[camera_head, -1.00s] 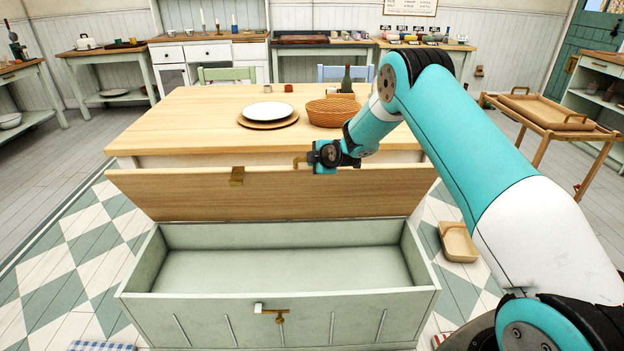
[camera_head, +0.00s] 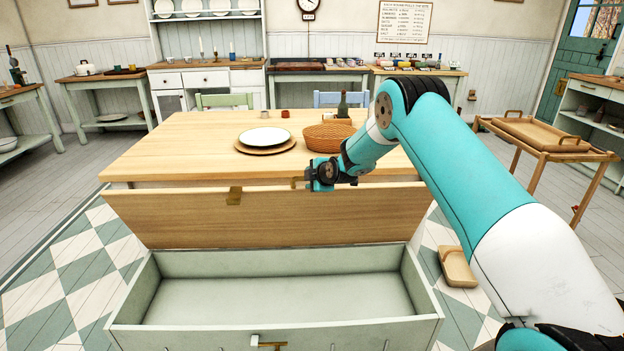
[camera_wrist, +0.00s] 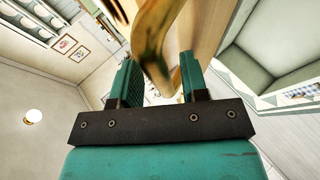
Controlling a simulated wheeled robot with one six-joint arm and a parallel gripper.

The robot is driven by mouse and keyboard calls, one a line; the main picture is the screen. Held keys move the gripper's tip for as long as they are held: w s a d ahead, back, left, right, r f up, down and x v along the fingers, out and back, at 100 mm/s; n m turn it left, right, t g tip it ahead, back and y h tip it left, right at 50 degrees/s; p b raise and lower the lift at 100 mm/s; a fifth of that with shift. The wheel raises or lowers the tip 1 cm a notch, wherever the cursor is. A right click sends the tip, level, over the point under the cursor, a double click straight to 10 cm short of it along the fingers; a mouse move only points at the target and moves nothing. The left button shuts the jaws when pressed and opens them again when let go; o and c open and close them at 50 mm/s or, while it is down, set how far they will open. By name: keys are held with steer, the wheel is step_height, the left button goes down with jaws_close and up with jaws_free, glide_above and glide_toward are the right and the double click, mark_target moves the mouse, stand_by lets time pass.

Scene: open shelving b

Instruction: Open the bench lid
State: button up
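The bench lid (camera_head: 200,222) is a pale wooden board raised along the back of the green bench box (camera_head: 130,300). It stands steeply, with the box open and empty in front of it. A brass piece (camera_head: 234,196) sits on the lid's upper edge, and another brass bit (camera_head: 296,182) shows beside my gripper (camera_head: 314,180). My gripper is at the lid's upper edge, right of its middle. In the wrist view a curved brass bar (camera_wrist: 155,40) passes between the fingers of my gripper (camera_wrist: 160,80). The fingers stand apart, with gaps visible beside the bar.
A wooden table (camera_head: 165,150) stands close behind the lid, with a white plate (camera_head: 264,136), a wicker basket (camera_head: 327,138) and a dark bottle (camera_head: 343,105). A wooden tray (camera_head: 457,266) lies on the floor right of the bench. Checkered floor is clear at left.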

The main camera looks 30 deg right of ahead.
steer(key=b+v, duration=0.1)
steer(key=v, duration=1.6)
steer(key=shift+r, duration=0.15)
steer(key=shift+s, duration=0.15)
steer(key=s+a+r+m+g+y+p, duration=0.2)
steer(key=s+a+r, duration=0.4)
steer(key=a, duration=0.2)
steer(key=s+a+r+m+g+y+p, duration=0.25)
steer(key=s+a+r, duration=0.25)
steer(key=s+a, duration=0.3)
steer(key=s+a+r+m+g+p, duration=0.2)
steer(key=s+a+r+g, duration=0.1)
steer(key=s, duration=0.8)
steer(key=s+a+r+m+g+h+p, duration=0.1)
steer(key=s+a+r+m+g+p, duration=0.1)
steer(key=s, duration=1)
steer(key=shift+s+a+r+g, duration=0.3)
steer(key=shift+a+r+g, duration=0.6)
steer(key=shift+a+g, duration=0.15)
